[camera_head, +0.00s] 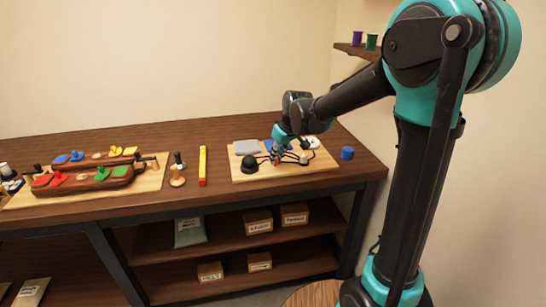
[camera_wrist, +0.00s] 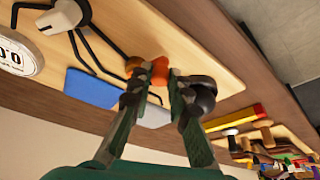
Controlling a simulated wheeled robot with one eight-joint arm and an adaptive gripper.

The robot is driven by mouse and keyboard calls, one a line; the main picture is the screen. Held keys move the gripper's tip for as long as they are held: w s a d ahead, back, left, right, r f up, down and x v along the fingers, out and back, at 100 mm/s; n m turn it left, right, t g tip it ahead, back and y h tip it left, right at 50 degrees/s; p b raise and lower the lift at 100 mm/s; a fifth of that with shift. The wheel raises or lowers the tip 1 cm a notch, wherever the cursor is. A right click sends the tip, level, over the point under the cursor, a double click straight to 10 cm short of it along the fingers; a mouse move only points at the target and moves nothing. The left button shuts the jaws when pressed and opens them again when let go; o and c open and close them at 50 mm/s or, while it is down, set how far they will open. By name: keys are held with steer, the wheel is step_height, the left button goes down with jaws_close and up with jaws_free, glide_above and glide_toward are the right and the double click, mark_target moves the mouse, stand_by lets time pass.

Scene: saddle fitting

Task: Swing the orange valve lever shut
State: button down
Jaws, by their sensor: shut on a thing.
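The orange valve lever (camera_wrist: 159,70) shows in the wrist view between the fingertips of my gripper (camera_wrist: 160,88), which is shut on it. A brass-coloured valve part (camera_wrist: 133,64) sits just left of the lever, with dark pipes running from it. In the head view my gripper (camera_head: 279,151) is low over the light wooden board (camera_head: 310,173), among the fittings. The arm and fingers hide most of the lever there. How far the lever is turned is not clear.
A dark dome (camera_wrist: 204,94) stands close beside the right finger. A white knob (camera_wrist: 62,16), a round gauge (camera_wrist: 14,52) and a blue plate (camera_wrist: 92,88) share the board.

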steer(key=shift+w+d+n+g+y, duration=0.1)
steer(key=shift+d+n+g+y, duration=0.3)
steer(key=shift+n, duration=0.6)
steer(key=shift+w+d+n+g+y, duration=0.15)
steer(key=shift+d+n, duration=0.35)
steer(key=shift+n, duration=0.5)
steer(key=c, duration=1.4)
jaws_free()
steer(key=shift+c, duration=0.2)
steer(key=v, duration=1.2)
